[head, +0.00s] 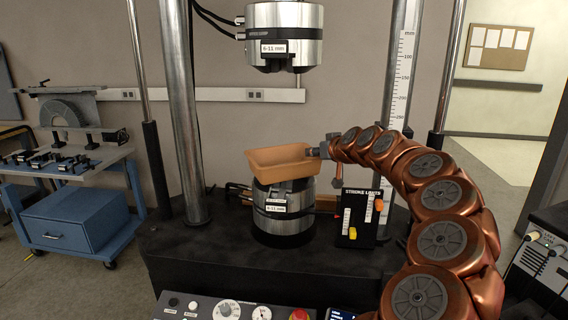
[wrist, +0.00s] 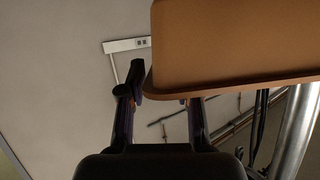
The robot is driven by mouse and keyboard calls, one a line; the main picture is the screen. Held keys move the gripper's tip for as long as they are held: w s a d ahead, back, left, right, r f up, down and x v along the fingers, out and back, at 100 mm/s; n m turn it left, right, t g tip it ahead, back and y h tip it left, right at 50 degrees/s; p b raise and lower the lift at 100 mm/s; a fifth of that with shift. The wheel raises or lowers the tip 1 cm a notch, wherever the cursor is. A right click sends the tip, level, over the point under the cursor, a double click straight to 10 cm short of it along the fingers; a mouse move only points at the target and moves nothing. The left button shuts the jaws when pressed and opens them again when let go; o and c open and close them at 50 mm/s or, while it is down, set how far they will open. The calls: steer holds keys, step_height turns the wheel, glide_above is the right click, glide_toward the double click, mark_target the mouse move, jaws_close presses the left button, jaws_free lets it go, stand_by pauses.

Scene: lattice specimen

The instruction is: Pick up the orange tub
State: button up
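The orange tub (head: 282,160) is a shallow open box with flared walls. In the head view it sits upright on top of the lower cylindrical grip of the test machine. My gripper (head: 318,152) is at the tub's right end, very close to its rim; contact cannot be made out. In the wrist view the tub (wrist: 240,45) fills the upper right and hides the tip of the right finger. The fingers of my gripper (wrist: 162,97) stand wide apart there, the left one just outside the tub's left edge.
The lower grip (head: 284,209) is under the tub and the upper grip (head: 284,40) hangs well above it. Steel columns (head: 182,110) flank them. A stroke-limits panel (head: 359,217) stands just right of the lower grip, below my arm. A blue cart (head: 75,215) is at left.

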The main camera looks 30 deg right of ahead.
steer(key=shift+p+x, duration=0.4)
steer(key=shift+x, duration=1.1)
steer(key=shift+d, duration=0.1)
jaws_close()
